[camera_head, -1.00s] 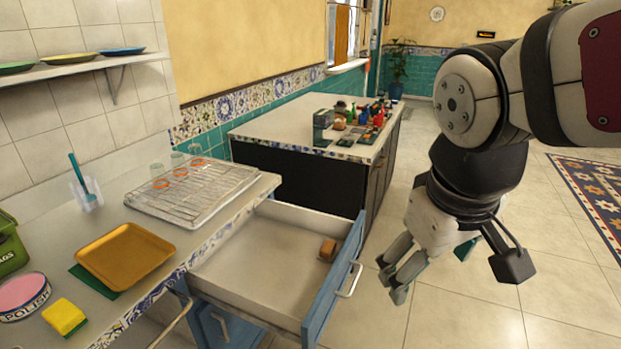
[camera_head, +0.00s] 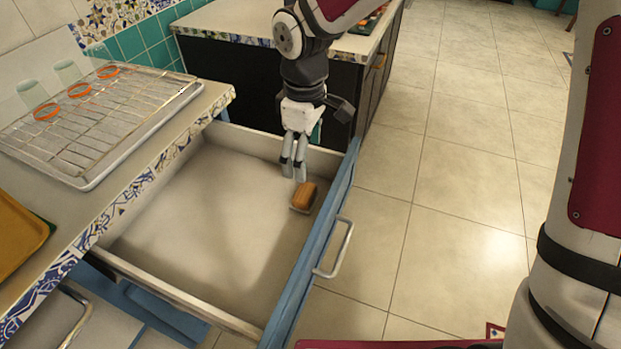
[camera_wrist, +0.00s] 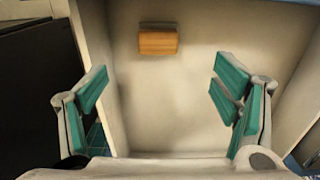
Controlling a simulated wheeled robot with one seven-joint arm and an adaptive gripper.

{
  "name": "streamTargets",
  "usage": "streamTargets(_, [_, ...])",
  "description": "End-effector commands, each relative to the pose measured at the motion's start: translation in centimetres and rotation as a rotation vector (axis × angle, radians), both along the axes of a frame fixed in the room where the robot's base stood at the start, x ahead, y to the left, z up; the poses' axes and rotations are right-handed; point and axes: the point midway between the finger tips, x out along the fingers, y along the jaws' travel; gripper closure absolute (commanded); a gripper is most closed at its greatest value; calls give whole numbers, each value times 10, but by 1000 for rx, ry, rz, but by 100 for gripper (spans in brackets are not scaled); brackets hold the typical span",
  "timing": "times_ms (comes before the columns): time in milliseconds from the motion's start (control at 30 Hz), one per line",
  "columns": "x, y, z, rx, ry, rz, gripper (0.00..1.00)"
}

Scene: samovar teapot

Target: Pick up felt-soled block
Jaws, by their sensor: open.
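The felt-soled block (camera_head: 305,195) is a small orange-brown wooden block with a paler layer along its base. It lies in the open drawer (camera_head: 190,235), near the drawer's front panel and far side. In the wrist view the block (camera_wrist: 158,43) shows at the top centre, beyond the fingertips. My gripper (camera_head: 293,172) points down over the far end of the drawer, just behind and above the block. In the wrist view my gripper (camera_wrist: 158,85) is open, its two teal-padded fingers wide apart, with nothing between them.
The drawer's blue front (camera_head: 325,240) with its metal handle (camera_head: 335,248) stands out from the counter. A wire drying rack (camera_head: 95,125) with glasses sits on the counter at left. A dark-sided island (camera_head: 225,75) stands behind the drawer. The rest of the drawer floor is bare.

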Motion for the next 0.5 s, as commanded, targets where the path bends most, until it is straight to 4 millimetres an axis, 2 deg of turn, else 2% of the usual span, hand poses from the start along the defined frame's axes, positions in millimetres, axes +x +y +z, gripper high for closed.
streamTargets(300, [0, 0, -57, -2, 4, 1, 18])
streamTargets(500, [0, 0, -80, -1, 1, 1, 18])
